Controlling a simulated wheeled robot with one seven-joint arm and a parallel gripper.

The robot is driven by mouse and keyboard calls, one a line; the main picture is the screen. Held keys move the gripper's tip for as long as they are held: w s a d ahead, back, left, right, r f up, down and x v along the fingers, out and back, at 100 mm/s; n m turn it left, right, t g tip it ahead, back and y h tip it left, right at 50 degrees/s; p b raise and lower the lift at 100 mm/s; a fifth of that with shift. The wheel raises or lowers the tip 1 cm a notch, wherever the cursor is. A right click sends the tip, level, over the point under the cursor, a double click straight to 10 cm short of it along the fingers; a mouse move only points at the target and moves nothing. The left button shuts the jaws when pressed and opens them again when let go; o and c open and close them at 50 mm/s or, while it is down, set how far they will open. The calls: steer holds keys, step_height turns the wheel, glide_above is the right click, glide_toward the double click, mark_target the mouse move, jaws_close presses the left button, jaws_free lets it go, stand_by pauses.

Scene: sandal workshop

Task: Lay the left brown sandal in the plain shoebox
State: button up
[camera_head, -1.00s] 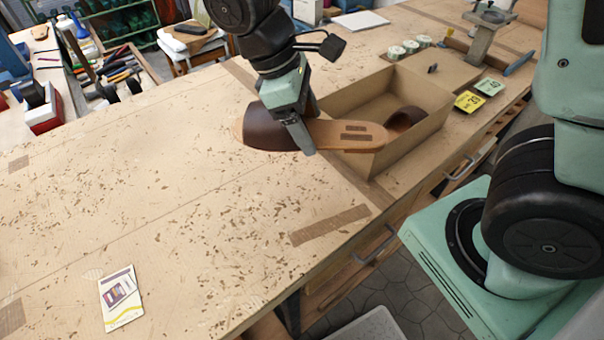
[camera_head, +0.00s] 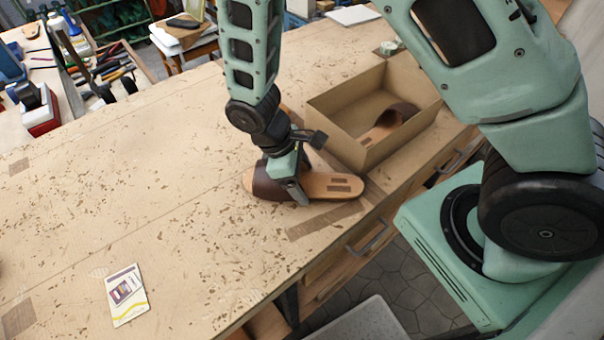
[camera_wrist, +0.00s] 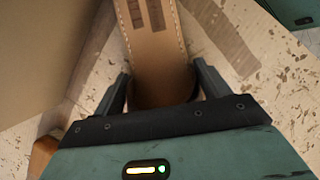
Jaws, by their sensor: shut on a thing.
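A brown sandal (camera_head: 318,186) with a dark brown strap and tan sole is at the bench's front part, left of and in front of the plain shoebox (camera_head: 352,155). My gripper (camera_head: 292,188) is shut on this sandal at its strap. In the wrist view the sandal's sole (camera_wrist: 150,50) runs away from between the fingers of my gripper (camera_wrist: 160,88). Whether the sole touches the bench is hard to tell. The shoebox is open, and another brown sandal (camera_head: 400,112) lies inside it, toward its right side. The wrist view shows the cardboard box wall (camera_wrist: 45,50) close at left.
The wooden bench (camera_head: 150,190) is largely clear at left. A card (camera_head: 125,295) lies near its front left. A tray of tools (camera_head: 105,70) and a red box (camera_head: 42,118) stand at the back left. Drawers with handles (camera_head: 372,238) line the bench front.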

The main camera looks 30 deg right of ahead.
steer(key=shift+f, duration=0.15)
steer(key=shift+f, duration=0.15)
steer(key=o, duration=1.3)
steer(key=b+v, duration=0.3)
steer(key=v, duration=0.8)
steer(key=shift+v, duration=0.8)
steer(key=s+r+m+t+y, duration=0.1)
steer(key=s+r, duration=0.1)
steer(key=s, duration=0.3)
steer(key=s+a+r+m+y, duration=0.1)
steer(key=s+r+y, duration=0.1)
steer(key=s, duration=0.3)
steer(key=s+a+r+m+t+y, duration=0.1)
steer(key=s+r, duration=0.1)
steer(key=s, duration=0.3)
steer(key=shift+s+r+t, duration=0.2)
steer(key=shift+s+t, duration=0.1)
